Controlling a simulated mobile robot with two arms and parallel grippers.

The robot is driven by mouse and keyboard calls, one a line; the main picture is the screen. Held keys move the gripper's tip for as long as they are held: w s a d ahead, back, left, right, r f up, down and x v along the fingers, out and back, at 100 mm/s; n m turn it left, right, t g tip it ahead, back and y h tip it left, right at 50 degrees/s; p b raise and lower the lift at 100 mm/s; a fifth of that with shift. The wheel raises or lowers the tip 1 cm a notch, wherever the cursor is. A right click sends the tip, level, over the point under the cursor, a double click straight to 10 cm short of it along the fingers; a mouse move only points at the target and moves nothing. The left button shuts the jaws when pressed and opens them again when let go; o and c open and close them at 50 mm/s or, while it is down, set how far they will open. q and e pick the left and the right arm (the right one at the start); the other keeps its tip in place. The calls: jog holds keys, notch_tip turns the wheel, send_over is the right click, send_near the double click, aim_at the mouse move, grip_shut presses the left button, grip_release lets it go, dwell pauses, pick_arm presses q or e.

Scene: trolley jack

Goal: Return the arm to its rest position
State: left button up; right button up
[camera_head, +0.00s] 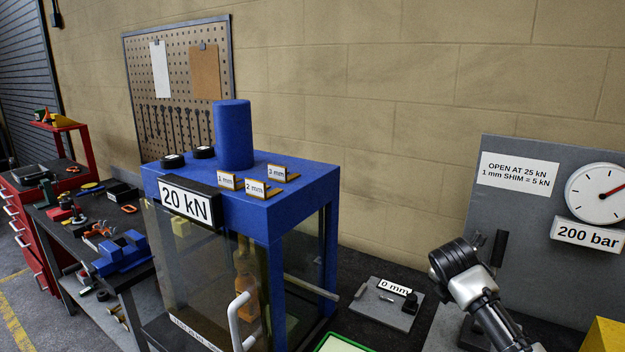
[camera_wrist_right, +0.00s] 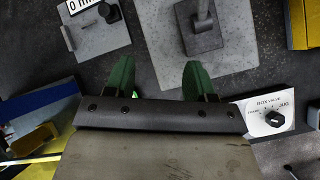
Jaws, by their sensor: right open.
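My right arm (camera_head: 470,285) reaches up from the lower right in the head view, in front of the grey gauge panel. Its gripper does not show clearly there. In the right wrist view my right gripper (camera_wrist_right: 158,80) is open, with two green fingertips spread apart and nothing between them. It points down over the bench. A grey plate with a lever post (camera_wrist_right: 200,38) lies beyond the fingertips. My left gripper is in neither view.
The blue press (camera_head: 310,190) stands left of my arm, with a clear door and handle (camera_head: 237,318). The 0 mm plate (camera_head: 383,315) lies between them. The gauge panel (camera_head: 505,215) reads 200 bar. A box valve dial (camera_wrist_right: 272,118) sits right of the gripper.

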jog(key=s+a+f+m+y, duration=0.1)
jog(key=s+a+f+m, duration=0.2)
jog(key=s+f, duration=0.2)
jog(key=s+a+f+m+y, duration=0.1)
jog(key=s+a+f+m, duration=0.2)
jog(key=s+f, duration=0.2)
jog(key=s+a+f+m+y, duration=0.1)
jog(key=s+a+f+m, duration=0.2)
jog(key=s, duration=0.6)
jog(key=shift+s+a+f+g, duration=0.2)
jog(key=shift+f, duration=0.45)
jog(key=shift+s+a+f+g, duration=0.2)
jog(key=shift+f, duration=0.45)
jog(key=s+r+m+g+y, duration=0.1)
jog(key=s+m, duration=1.3)
jog(key=s, duration=0.9)
notch_tip(320, 180, down, 31)
jog(key=g+b, duration=0.1)
jog(key=b, duration=0.4)
jog(key=s+d+f+g+b, duration=0.1)
jog(key=s+d+f+b, duration=0.2)
jog(key=s+f, duration=1.4)
notch_tip(320, 180, down, 3)
jog(key=shift+f+n+g+b, duration=0.1)
jog(key=shift+n+g+b, duration=0.2)
jog(key=shift+b, duration=0.2)
